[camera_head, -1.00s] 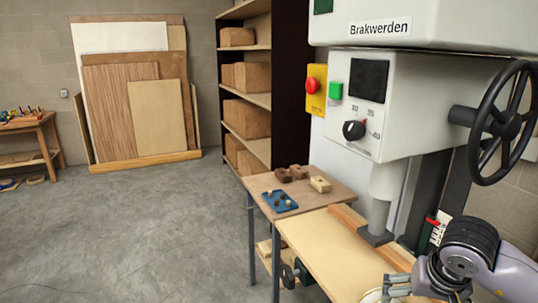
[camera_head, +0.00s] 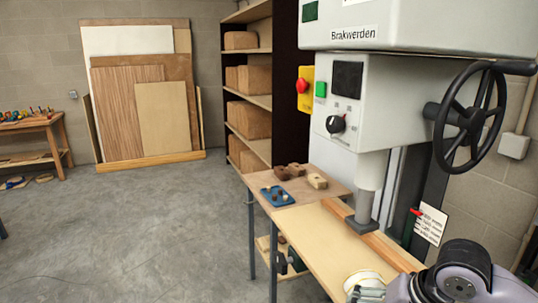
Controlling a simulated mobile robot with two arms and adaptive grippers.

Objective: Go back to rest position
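My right arm (camera_head: 462,284) comes in at the lower right corner, at the near end of the light wood table (camera_head: 315,236) under the press. Only a small grey part of its gripper (camera_head: 368,294) shows at the bottom edge, beside a white round roll (camera_head: 360,279). Its fingers are too cut off to tell open from shut, or whether it touches the roll. My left arm and gripper are out of view.
The white press (camera_head: 400,110) with its black handwheel (camera_head: 470,118) fills the right side. A small table (camera_head: 322,198) holds a blue tray (camera_head: 276,195) and wood blocks. A shelf (camera_head: 283,90) stands behind. The grey floor (camera_head: 150,230) at left is mostly clear.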

